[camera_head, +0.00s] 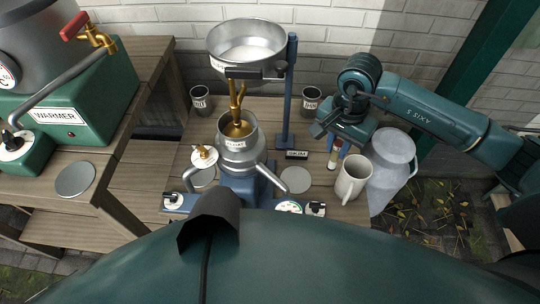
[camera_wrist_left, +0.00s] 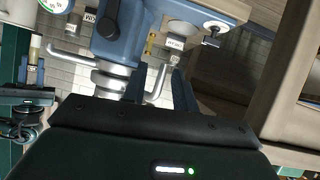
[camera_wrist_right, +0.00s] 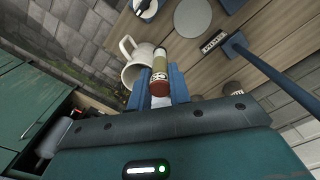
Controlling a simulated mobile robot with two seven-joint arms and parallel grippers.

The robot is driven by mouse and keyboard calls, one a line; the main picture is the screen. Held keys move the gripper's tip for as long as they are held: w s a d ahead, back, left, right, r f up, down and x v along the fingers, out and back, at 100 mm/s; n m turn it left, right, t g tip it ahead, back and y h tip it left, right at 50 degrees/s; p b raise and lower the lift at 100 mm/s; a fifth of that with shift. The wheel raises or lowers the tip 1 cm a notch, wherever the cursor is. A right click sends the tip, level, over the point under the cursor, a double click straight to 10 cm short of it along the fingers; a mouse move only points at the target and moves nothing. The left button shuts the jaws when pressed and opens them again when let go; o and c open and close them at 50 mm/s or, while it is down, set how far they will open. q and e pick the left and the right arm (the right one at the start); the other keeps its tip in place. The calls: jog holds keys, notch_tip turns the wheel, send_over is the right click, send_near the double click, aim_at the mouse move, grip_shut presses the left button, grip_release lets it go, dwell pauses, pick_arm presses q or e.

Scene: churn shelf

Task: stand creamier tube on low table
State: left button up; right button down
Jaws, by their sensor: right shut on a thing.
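My right gripper (camera_head: 342,138) is shut on a slim tube (camera_head: 334,155). The right wrist view shows the tube (camera_wrist_right: 160,72) between the blue fingers, with a pale upper part, a dark red end and a small label I cannot read. It is held beside the white mug (camera_head: 352,178), near the right edge of the wooden table (camera_head: 265,108). I cannot tell whether the tube touches the table. My left gripper (camera_wrist_left: 158,90) shows in the left wrist view with its fingers apart and nothing between them. It is not seen in the head view.
A separator with a metal bowl (camera_head: 246,50) fills the table's middle, beside a blue post (camera_head: 290,90). Two dark cups (camera_head: 201,100) (camera_head: 311,101) stand behind. A grey milk can (camera_head: 391,165) is on the right. A green warmer (camera_head: 80,110) stands on the left bench. Round grey discs (camera_head: 290,207) lie in front.

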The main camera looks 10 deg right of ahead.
jog(key=m, duration=0.1)
jog(key=w+m, duration=0.1)
jog(key=m, duration=0.1)
jog(key=shift+w+d+f, duration=0.2)
jog(key=shift+d+f, duration=0.05)
jog(key=shift+d, duration=0.15)
jog(key=w+d+f+n+b, duration=0.1)
jog(key=w+d+n+b, duration=0.25)
jog(key=n, duration=1.45)
jog(key=w+d+f+n+b, duration=0.1)
jog(key=w+d+n+b, duration=0.3)
jog(key=n, duration=1.3)
jog(key=f, duration=0.3)
jog(key=s+f, duration=0.1)
jog(key=f, duration=0.2)
jog(key=s+d+f, duration=0.1)
jog(key=f, duration=0.2)
jog(key=shift+d+f, duration=0.1)
jog(key=shift+f, duration=0.3)
pick_arm(q)
jog(key=shift+s+f+t+h, duration=0.25)
jog(key=shift+f+t+h, duration=0.05)
jog(key=shift+f+t, duration=0.55)
pick_arm(e)
jog(key=shift+f, duration=0.2)
